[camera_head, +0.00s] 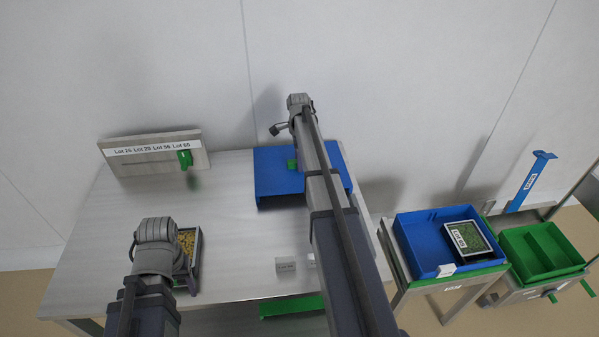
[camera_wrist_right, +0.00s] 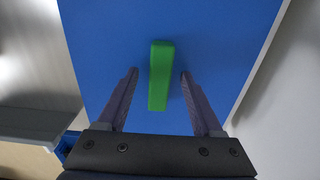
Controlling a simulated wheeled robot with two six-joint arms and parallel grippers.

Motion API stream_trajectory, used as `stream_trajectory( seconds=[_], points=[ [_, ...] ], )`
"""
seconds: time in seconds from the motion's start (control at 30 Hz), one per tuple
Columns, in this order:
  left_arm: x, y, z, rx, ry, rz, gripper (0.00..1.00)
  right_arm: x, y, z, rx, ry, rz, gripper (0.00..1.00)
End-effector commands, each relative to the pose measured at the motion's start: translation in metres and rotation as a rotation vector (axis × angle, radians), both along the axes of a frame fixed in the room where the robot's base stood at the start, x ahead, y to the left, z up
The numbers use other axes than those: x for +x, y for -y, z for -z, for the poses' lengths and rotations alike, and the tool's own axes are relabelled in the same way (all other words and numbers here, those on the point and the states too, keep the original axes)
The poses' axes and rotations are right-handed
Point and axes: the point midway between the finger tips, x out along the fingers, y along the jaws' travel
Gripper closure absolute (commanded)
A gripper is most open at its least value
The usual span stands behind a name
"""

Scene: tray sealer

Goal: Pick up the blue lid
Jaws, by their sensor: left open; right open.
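The blue lid (camera_head: 273,182) lies at the back right of the steel table, partly hidden by my right arm in the head view. Its flat blue top (camera_wrist_right: 215,70) fills most of the right wrist view. A green bar-shaped handle (camera_wrist_right: 160,75) stands on it, and a bit of this handle shows in the head view (camera_head: 292,164). My right gripper (camera_wrist_right: 158,80) is open above the lid, with one finger on each side of the handle and a gap on both sides. My left gripper (camera_head: 180,272) is at the front left beside a tray; its fingers are mostly hidden.
A grey tray of yellowish food (camera_head: 197,262) stands by my left gripper. A sign board with a green knob (camera_head: 184,158) stands at the back left. At right are a blue bin (camera_head: 425,262) holding a labelled tray (camera_head: 470,240) and a green crate (camera_head: 540,250). The table's middle is clear.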

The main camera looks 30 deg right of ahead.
Motion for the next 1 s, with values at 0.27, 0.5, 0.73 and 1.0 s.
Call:
stream_trajectory(
  seconds=[0.27,0.5,0.73,1.0],
  points=[
    [0.0,-0.0001,0.0005,0.0,0.0,0.0,0.4,0.0001,-0.0003,0.0005,0.0,0.0,0.0,0.37],
    [0.0,0.0,0.0005,0.0,0.0,0.0,0.4,0.0001,-0.0003,0.0005,0.0,0.0,0.0,0.64],
    [0.0,0.0,0.0006,0.0,0.0,0.0,0.4,0.0001,-0.0003,0.0006,0.0,0.0,-0.001,0.9],
    [0.0,0.0,0.0006,0.0,0.0,0.0,0.4,0.0001,-0.0002,0.0006,0.0,0.0,0.0,1.0]
  ],
)
